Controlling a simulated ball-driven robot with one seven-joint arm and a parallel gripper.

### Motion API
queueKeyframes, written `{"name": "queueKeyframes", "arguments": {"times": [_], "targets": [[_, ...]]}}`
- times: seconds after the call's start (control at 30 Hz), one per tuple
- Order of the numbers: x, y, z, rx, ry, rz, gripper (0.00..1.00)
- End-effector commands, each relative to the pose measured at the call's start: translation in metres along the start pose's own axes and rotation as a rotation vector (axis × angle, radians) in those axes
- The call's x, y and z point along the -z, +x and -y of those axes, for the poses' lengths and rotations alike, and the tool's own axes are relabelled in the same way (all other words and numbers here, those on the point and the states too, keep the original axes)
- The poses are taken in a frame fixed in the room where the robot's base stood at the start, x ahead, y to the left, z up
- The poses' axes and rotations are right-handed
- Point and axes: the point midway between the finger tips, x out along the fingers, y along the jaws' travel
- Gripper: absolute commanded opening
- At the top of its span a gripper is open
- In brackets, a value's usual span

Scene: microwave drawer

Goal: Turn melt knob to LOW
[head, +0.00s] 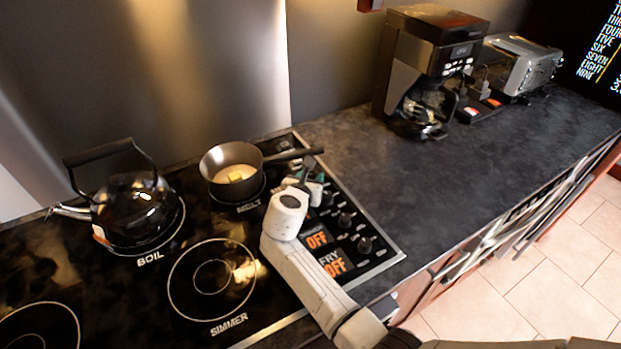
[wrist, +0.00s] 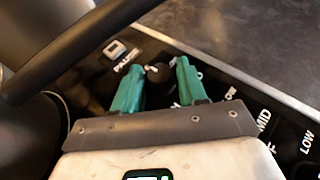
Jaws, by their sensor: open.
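In the wrist view, a dark round knob (wrist: 158,76) with a pale mark sits between the two green fingers of my gripper (wrist: 160,67). The fingers are apart, one on each side of it; I cannot tell whether they touch it. No label that names this knob as the melt knob is readable. In the head view, my gripper (head: 310,184) is over the far end of the stove's control panel, partly hidden by my own wrist. The MELT burner carries a saucepan (head: 232,172) with something pale and a yellow piece inside.
The saucepan's handle (head: 293,155) reaches right, just behind my gripper. Other knobs (head: 346,219) and orange OFF displays (head: 317,239) line the panel nearer me. A black kettle (head: 132,208) stands on BOIL. The dark counter (head: 440,180) to the right is largely clear.

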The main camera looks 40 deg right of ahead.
Motion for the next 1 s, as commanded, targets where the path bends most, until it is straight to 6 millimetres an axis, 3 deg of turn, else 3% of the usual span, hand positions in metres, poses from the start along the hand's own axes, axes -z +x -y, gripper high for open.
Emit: {"name": "queueKeyframes", "arguments": {"times": [0.1, 0.53, 1.0], "targets": [[-0.0002, -0.0002, -0.0001, 0.0, 0.0, 0.0, 0.41], [-0.0001, -0.0005, -0.0001, 0.0, 0.0, 0.0, 0.0], [0.0008, 0.0005, -0.0039, 0.139, 0.058, 0.001, 0.0]]}}
